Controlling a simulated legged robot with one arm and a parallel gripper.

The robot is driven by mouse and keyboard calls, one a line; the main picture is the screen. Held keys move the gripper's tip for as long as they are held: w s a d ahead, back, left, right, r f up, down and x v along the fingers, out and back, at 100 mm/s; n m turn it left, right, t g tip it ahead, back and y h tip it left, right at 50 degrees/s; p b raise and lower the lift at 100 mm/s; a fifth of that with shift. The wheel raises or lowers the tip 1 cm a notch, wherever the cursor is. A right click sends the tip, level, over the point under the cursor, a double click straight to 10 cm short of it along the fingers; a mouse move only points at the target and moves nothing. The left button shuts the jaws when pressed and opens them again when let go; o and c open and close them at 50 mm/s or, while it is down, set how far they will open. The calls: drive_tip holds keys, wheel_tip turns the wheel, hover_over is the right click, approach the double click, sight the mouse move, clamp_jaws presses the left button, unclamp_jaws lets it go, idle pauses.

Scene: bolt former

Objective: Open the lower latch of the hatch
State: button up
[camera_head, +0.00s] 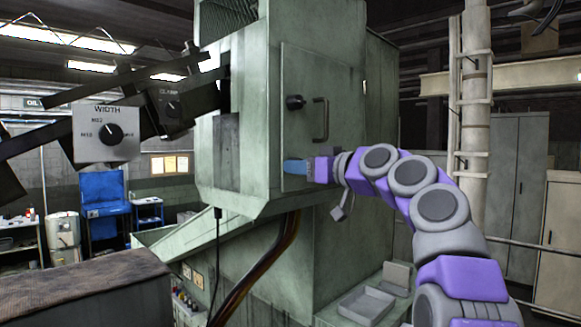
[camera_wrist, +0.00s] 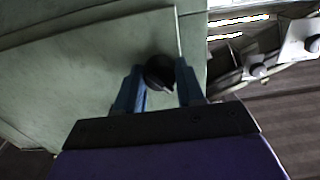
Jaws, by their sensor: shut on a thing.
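The hatch (camera_head: 343,90) is a flat green-grey panel on the side of the machine, and it lies flush with the housing. A black upper latch (camera_head: 294,102) and a bar handle (camera_head: 321,120) are on it. My gripper (camera_head: 292,167) reaches the hatch from the right, below the upper latch. In the wrist view, its two blue fingers (camera_wrist: 160,80) are shut on the lower latch (camera_wrist: 159,71), a round black knob near the hatch edge. In the head view the fingers hide this lower latch.
A dark control arm with a WIDTH dial box (camera_head: 106,133) stands at the left. Cables (camera_head: 262,265) hang below the housing. A grey tray (camera_head: 366,305) is low at the right of the machine. A pale pillar (camera_head: 474,120) rises behind my arm.

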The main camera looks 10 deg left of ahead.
clamp_jaws()
drive_tip(key=m+p, duration=0.2)
drive_tip(key=m, duration=0.2)
drive_tip(key=shift+m+p, duration=1.55)
drive_tip(key=shift+m, duration=0.25)
drive_tip(key=o, duration=0.8)
unclamp_jaws()
